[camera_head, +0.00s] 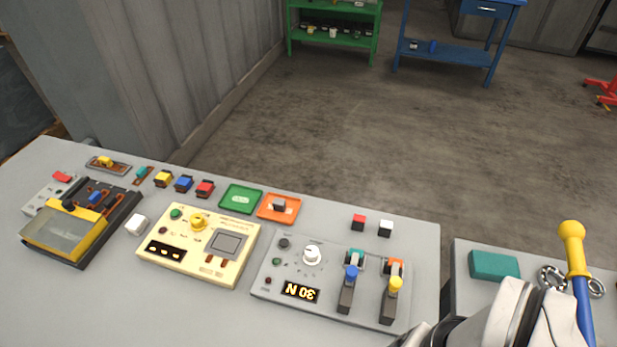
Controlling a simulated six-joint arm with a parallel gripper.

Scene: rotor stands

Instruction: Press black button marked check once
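A grey control panel (325,277) lies on the bench at the centre right, turned away so its "30 N" display (300,292) reads upside down. A small dark button (285,243) sits at its upper left, above a green button (277,262) and a dark red button (268,281). The dark button looks black, but I cannot read any "check" marking. White parts of my arm show at the bottom right, beyond the panel's right end. The jaws of my gripper cannot be made out.
A cream panel (175,256) lies left. Red (359,221) and white (385,228) cubes lie behind. A yellow-knobbed rod (571,232) rises at right. A gap separates the two benches.

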